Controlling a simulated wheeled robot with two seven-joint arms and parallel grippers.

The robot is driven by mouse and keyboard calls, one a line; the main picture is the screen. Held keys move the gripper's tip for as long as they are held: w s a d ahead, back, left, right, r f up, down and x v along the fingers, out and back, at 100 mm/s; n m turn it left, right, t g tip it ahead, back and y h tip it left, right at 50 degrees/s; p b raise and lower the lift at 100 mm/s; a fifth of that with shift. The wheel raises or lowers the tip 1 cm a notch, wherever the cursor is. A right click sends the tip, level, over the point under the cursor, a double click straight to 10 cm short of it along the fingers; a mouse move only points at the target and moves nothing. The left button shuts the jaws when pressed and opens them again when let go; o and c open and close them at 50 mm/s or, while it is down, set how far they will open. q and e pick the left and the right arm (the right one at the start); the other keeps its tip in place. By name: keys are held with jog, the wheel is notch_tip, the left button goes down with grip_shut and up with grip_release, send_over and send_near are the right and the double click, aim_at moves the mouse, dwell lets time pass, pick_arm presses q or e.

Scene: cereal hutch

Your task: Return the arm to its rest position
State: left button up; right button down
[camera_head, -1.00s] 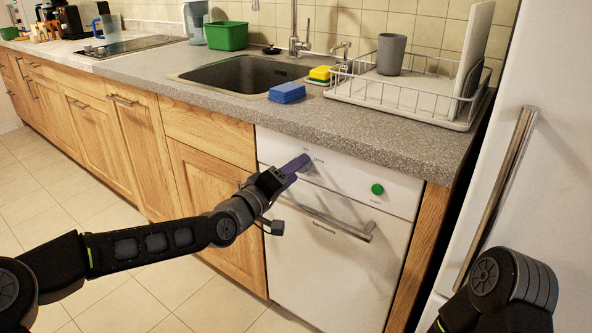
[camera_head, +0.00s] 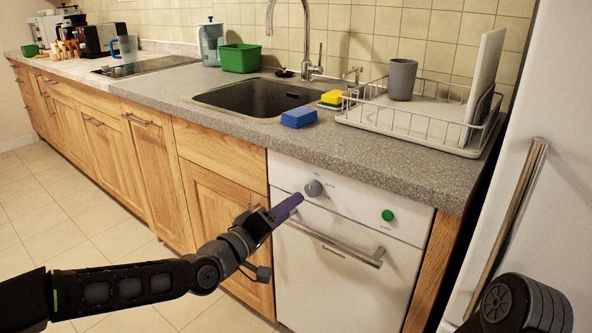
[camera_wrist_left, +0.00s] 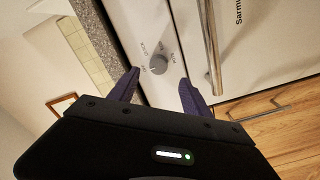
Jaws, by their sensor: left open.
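My left arm comes in from the lower left in the head view. Its gripper (camera_head: 285,212) has purple fingers and is in front of the white dishwasher (camera_head: 335,285), below and left of the grey dial (camera_head: 313,188). In the left wrist view the two purple fingers (camera_wrist_left: 156,88) stand apart with nothing between them. The dial (camera_wrist_left: 158,64) shows beyond the fingertips, apart from them. Part of my right arm shows at the lower right of the head view, but its gripper is out of the picture.
A green button (camera_head: 388,215) and a bar handle (camera_head: 335,243) are on the dishwasher front. Above is the grey counter (camera_head: 400,165) with a sink (camera_head: 255,97), sponges and a dish rack (camera_head: 410,128). A fridge handle (camera_head: 510,225) is at right. Open tiled floor lies left.

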pick_arm(q)
jog(key=s+f+g+y, duration=0.2)
jog(key=s+f+g, duration=0.3)
jog(key=f, duration=1)
jog(key=s+f+g+y, duration=0.1)
jog(key=s+f+g, duration=0.1)
jog(key=s+f, duration=0.95)
jog(key=s+a+f+m+g+y, duration=0.3)
jog(key=s+f+g, duration=0.4)
jog(key=s+f, duration=1.3)
notch_tip(320, 180, up, 24)
jog(key=p, duration=2.4)
jog(key=shift+s+d, duration=0.15)
jog(key=shift+d, duration=0.25)
